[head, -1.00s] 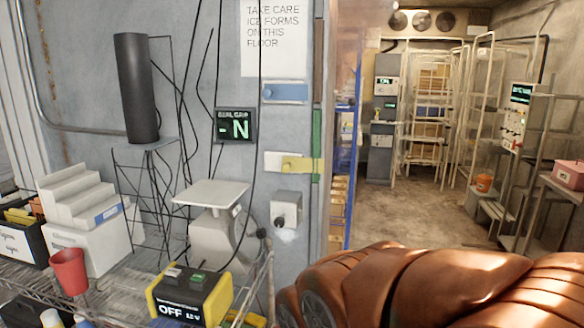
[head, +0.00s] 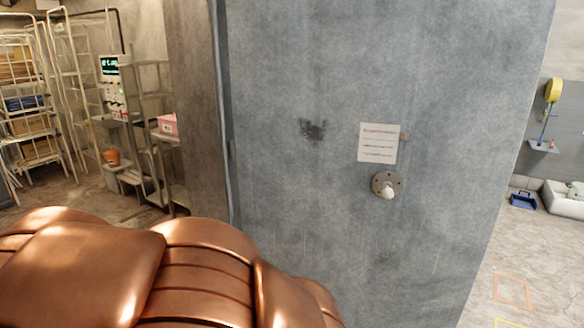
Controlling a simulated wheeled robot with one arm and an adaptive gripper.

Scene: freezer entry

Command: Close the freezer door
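A large grey slab (head: 300,230), which looks like the freezer door standing open, fills the middle of the head view. It carries a white notice (head: 377,143), a round plate with a pale knob (head: 387,186) and a dark smudge. Its left side meets the doorway edge near a dark vertical gap; its right edge stands free, with floor beyond. The freezer room opens at the left. My copper-coloured arm covers the lower left and hides the base of the doorway. My gripper is not in view.
Inside the freezer are wire racks (head: 38,110), a control unit with a screen (head: 112,85), an orange bucket (head: 112,157) and a pink box (head: 167,124). Right of the slab, a blue tray (head: 523,201) and a white basin (head: 563,197) stand by the wall.

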